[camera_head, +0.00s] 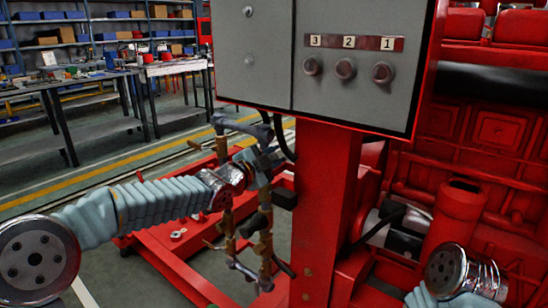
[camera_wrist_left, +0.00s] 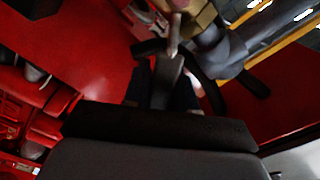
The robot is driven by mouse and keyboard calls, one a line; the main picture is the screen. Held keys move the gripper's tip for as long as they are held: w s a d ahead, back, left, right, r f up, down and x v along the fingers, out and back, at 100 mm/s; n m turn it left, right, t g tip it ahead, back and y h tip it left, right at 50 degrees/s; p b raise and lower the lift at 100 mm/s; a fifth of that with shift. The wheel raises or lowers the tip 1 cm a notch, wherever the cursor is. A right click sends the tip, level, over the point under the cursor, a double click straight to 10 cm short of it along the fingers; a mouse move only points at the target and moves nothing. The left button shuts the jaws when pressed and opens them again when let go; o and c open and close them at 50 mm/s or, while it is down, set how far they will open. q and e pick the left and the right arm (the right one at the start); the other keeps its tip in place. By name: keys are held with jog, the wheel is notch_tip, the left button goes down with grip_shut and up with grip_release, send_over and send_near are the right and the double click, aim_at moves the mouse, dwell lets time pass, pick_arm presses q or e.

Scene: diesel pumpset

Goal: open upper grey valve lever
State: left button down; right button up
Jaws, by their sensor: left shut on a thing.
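My left gripper (camera_head: 264,160) reaches in from the left to the upper part of the brass and grey pipework, left of the red post. In the left wrist view its dark fingers (camera_wrist_left: 168,84) are closed on a slim grey lever (camera_wrist_left: 174,36), which I take to be the upper grey valve lever. In the head view the gripper and wrist hide most of this lever, so its angle is hard to tell. A grey pipe (camera_head: 240,126) runs just above the gripper. Brass valve parts (camera_head: 264,245) hang below. My right gripper is out of view.
A grey control box (camera_head: 270,75) with numbered knobs overhangs the pipework on a red post (camera_head: 322,215). A black cable (camera_head: 284,140) hangs close by. Red machinery (camera_head: 480,150) fills the right side. Workbenches (camera_head: 75,85) stand at the back left, with open floor before them.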

pick_arm(q)
jog(key=c, duration=1)
grip_release()
jog(key=shift+a, duration=0.1)
jog(key=b+v, duration=0.1)
jog(key=v, duration=1.2)
jog(key=shift+s+a, duration=0.2)
jog(key=shift+s, duration=0.15)
